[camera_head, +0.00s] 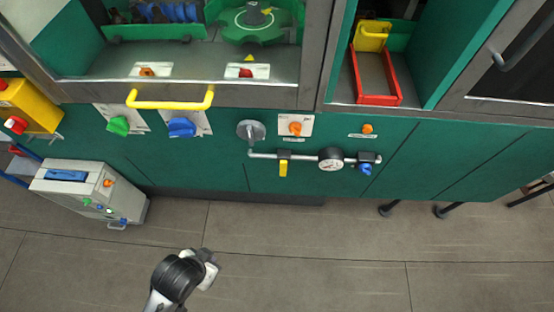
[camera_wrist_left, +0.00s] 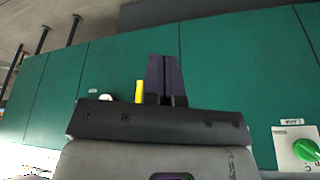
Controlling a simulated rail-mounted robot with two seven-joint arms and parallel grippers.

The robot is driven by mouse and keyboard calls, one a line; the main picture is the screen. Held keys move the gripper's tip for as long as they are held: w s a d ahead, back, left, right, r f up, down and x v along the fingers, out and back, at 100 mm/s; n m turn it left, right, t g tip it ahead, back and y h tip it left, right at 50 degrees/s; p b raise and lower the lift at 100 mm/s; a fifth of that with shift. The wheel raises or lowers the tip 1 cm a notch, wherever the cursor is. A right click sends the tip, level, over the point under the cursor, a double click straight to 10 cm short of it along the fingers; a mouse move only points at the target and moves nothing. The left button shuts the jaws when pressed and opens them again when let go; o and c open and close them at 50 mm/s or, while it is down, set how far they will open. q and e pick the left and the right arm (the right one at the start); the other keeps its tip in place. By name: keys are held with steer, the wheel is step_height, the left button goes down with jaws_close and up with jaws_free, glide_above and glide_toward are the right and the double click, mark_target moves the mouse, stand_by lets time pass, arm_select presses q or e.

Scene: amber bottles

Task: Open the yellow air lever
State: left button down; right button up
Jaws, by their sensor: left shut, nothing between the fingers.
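The yellow air lever (camera_head: 283,168) hangs straight down from a dark valve on the grey pipe along the green cabinet front. In the left wrist view, which is upside down, the lever (camera_wrist_left: 139,91) shows as a yellow bar just left of my fingers, partly hidden by the gripper body. My left gripper (camera_head: 208,268) is below and left of the lever in the head view, apart from it. Its dark fingers (camera_wrist_left: 165,78) are shut and empty in the wrist view. My right gripper is in neither view.
A round gauge (camera_head: 331,158) and blue valve handle (camera_head: 365,168) sit right of the lever on the pipe. An orange knob (camera_head: 295,128) is above. A yellow handle bar (camera_head: 170,101) juts out upper left. A grey box (camera_head: 88,191) stands left. The floor in front is clear.

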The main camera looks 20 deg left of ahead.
mark_target(283, 168)
arm_select(q)
steer(key=w+d+f+n+t+h+b, duration=0.35)
steer(key=w+f+h+b, duration=0.25)
steer(key=w+f+b, duration=0.65)
steer(key=w+a+n+t+h+b, duration=0.1)
steer(key=w+a+n+t+b, duration=0.2)
steer(key=w+n+t+b, duration=0.1)
steer(key=w+a+n+t+h+b, duration=0.1)
steer(key=w+a+n+t+b, duration=0.3)
steer(key=w, duration=0.5)
steer(key=n+b, duration=0.2)
steer(key=n, duration=0.1)
steer(key=shift+a+t+h+b, duration=0.15)
steer(key=shift+t+h+b, duration=0.15)
steer(key=shift+t+b, duration=0.05)
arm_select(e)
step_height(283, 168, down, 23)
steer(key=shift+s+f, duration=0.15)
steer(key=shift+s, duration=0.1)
arm_select(q)
steer(key=shift+w, duration=0.2)
steer(key=s+d+b+x, duration=0.1)
steer(key=b+x, duration=0.3)
steer(key=x, duration=0.8)
steer(key=shift+d, duration=0.95)
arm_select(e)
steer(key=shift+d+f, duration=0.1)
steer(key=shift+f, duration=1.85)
